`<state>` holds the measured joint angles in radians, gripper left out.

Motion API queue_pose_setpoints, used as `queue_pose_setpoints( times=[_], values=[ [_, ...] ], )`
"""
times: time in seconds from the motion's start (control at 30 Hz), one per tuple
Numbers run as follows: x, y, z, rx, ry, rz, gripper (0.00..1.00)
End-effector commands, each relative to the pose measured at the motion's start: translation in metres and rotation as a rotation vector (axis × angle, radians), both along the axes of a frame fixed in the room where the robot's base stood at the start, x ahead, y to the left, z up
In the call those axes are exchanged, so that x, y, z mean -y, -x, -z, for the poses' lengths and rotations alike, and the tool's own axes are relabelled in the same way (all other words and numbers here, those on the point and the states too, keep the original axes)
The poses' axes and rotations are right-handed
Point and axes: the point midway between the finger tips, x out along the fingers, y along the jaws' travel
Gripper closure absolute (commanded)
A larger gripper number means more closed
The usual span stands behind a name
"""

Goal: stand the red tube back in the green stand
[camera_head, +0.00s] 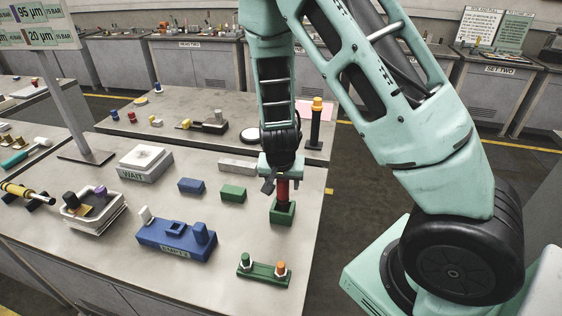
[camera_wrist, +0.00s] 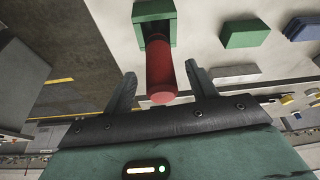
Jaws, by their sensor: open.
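The red tube (camera_head: 282,189) stands upright in the green stand (camera_head: 283,211) near the right edge of the table. In the wrist view the red tube (camera_wrist: 161,72) has its lower end inside the green stand (camera_wrist: 150,10). My gripper (camera_head: 279,181) is just above the stand, around the upper part of the tube. In the wrist view my gripper (camera_wrist: 161,80) is open, with one finger on each side of the tube and a visible gap to both. The inside of the stand is mostly hidden.
A green block (camera_head: 233,194) and a blue block (camera_head: 192,186) lie left of the stand. A grey bar (camera_head: 237,167) lies behind. A green holder with two pegs (camera_head: 263,273) is in front, and a blue fixture (camera_head: 176,241) front left. A black post with an orange top (camera_head: 316,125) stands behind right.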

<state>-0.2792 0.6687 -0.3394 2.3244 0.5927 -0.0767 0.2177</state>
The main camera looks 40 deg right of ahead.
Motion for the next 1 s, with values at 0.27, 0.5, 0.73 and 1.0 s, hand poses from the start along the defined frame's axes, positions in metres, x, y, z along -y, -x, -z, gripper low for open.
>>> queue_pose_setpoints(
  times=[0.27, 0.5, 0.73, 1.0],
  values=[
    [-0.014, 0.012, -0.051, 0.004, -0.001, -0.004, 0.43],
    [-0.024, 0.022, -0.091, 0.003, -0.001, -0.004, 0.43],
    [-0.032, 0.031, -0.126, 0.003, -0.001, -0.003, 0.43],
    [-0.038, 0.037, -0.147, 0.002, -0.002, 0.0, 0.43]
  ],
)
